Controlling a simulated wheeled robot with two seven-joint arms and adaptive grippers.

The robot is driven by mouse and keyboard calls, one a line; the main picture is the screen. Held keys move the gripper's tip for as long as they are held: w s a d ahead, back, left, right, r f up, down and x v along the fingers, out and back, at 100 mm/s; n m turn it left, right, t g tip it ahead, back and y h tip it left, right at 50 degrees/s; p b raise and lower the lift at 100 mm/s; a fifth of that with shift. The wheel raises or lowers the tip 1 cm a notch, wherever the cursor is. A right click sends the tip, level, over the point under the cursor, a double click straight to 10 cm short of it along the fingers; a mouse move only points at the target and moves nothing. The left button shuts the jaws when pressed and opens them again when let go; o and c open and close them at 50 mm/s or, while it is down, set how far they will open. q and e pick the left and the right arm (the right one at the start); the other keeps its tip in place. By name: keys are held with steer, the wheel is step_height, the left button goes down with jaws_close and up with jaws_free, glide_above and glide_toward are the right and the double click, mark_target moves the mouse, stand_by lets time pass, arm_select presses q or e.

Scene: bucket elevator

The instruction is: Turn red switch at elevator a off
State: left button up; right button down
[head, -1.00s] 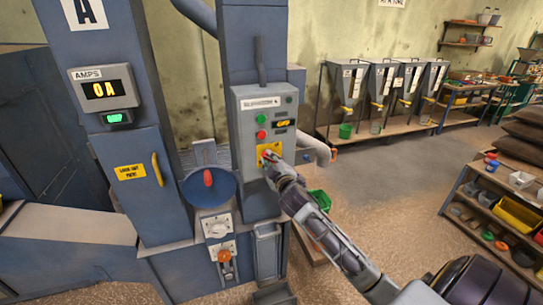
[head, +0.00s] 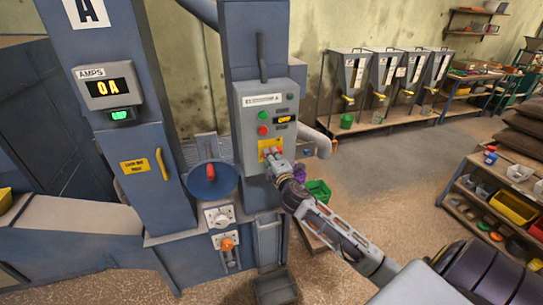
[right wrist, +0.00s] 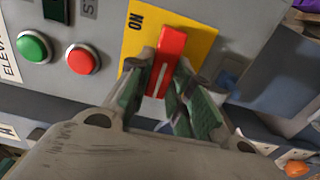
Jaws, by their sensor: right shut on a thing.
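The red switch (right wrist: 168,62) is a red handle with a white line, on a yellow plate (right wrist: 205,45) marked ON. In the right wrist view the handle points up the picture, leaning slightly right, with the word ON to its upper left. My right gripper (right wrist: 165,85) is shut on the handle, one green-padded finger on each side. In the head view my right gripper (head: 272,157) covers most of the switch, low on the grey control panel (head: 247,142) labelled elevator A. My left gripper is not in view.
The amps display (head: 101,88) reads 0A. A blue dish with a red knob (head: 210,170) stands left of the panel.

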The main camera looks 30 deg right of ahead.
stand_by(0.3)
steer(key=c, duration=1.3)
jaws_free()
steer(key=shift+v, duration=6)
steer(key=shift+f, duration=0.1)
